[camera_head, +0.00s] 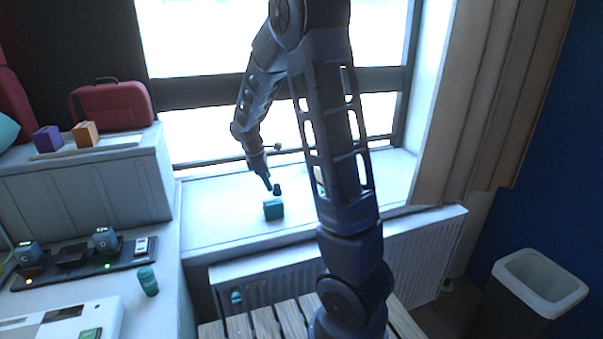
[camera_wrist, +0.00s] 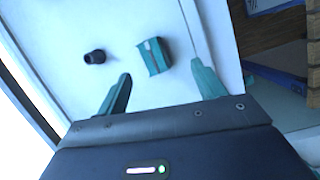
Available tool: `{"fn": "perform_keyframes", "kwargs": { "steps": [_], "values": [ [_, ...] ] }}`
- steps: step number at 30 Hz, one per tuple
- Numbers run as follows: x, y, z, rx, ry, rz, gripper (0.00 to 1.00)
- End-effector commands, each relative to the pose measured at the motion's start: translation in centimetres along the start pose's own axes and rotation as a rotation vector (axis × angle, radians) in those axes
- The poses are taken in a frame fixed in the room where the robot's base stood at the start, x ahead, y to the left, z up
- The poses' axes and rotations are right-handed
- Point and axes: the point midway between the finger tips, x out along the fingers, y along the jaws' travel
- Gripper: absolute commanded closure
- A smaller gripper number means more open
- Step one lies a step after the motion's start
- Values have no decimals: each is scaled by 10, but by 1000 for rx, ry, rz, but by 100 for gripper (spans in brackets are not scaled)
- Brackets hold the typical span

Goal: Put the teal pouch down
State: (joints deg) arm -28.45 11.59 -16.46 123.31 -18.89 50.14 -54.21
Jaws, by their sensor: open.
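The teal pouch (camera_head: 273,209) rests on the white window sill (camera_head: 225,222), close to its front edge. It is a small boxy block. My gripper (camera_head: 267,184) is above the sill, just behind and above the pouch. In the wrist view its two teal fingers (camera_wrist: 162,69) are spread wide with nothing held between them. Whether a finger touches the pouch is not clear.
A small dark round object (camera_wrist: 95,56) stands on the sill beside the pouch; it also shows in the head view (camera_head: 277,189). A slatted wooden bench (camera_head: 265,325) and radiator (camera_head: 430,250) are below. A white-rimmed bin (camera_head: 540,275) stands right. The sill's left part is clear.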

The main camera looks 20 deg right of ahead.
Motion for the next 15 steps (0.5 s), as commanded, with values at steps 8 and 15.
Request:
{"fn": "perform_keyframes", "kwargs": {
  "steps": [8, 15],
  "values": [
    [-51, -43, 54, 316, 131, 8, 31],
    [-85, -86, 92, 578, 232, 10, 31]
  ]
}}
